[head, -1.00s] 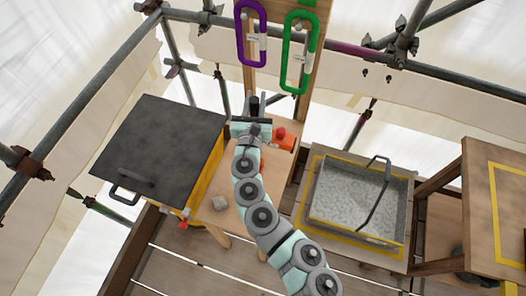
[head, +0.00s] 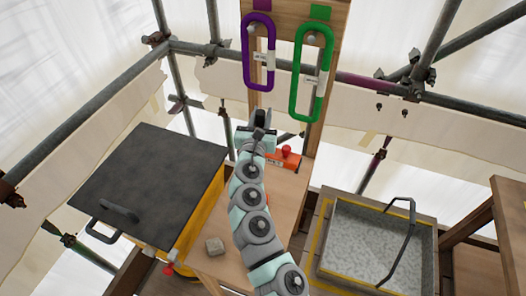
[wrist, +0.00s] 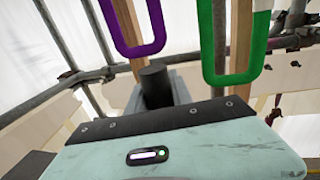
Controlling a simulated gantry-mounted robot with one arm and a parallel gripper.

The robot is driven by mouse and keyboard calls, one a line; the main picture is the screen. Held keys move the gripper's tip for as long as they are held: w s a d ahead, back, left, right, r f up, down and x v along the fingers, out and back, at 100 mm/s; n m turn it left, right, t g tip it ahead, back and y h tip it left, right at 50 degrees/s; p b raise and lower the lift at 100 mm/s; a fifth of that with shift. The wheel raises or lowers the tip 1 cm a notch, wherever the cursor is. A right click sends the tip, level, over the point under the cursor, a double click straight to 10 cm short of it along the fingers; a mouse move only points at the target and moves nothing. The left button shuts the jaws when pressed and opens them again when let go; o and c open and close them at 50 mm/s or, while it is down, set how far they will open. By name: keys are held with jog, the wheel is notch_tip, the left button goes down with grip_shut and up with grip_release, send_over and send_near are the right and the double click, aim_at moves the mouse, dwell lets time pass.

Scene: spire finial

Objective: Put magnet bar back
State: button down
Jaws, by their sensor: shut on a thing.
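My gripper (head: 260,118) is at the end of my arm, near the wooden post and just below the purple carabiner in the head view. It is shut on a dark round bar (wrist: 155,85), which stands up beyond the gripper body in the wrist view. This looks like the magnet bar, though its lower part is hidden. The purple carabiner (head: 247,60) and the green carabiner (head: 298,75) hang on the post (head: 284,50), each below a tag of its own colour. They also show in the wrist view, above and beyond the gripper.
An orange block with a red knob (head: 286,158) sits on the wooden table (head: 284,208) by the post. A grey stone (head: 214,246) lies there too. A dark-lidded yellow box (head: 150,185) stands left. A grey tray with a handle (head: 372,245) stands right. Scaffold poles surround the area.

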notch_tip(320, 180, down, 12)
jog(key=b, duration=0.4)
jog(key=shift+r+b, duration=0.15)
jog(key=shift+b, duration=0.25)
jog(key=c, duration=1.1)
grip_release()
jog(key=shift+f, duration=0.2)
jog(key=shift+c, duration=0.2)
jog(key=s+a+p, duration=0.2)
jog(key=s, duration=1)
jog(key=shift+p, duration=0.35)
jog(key=shift+w+r, duration=0.1)
jog(key=shift+r, duration=0.1)
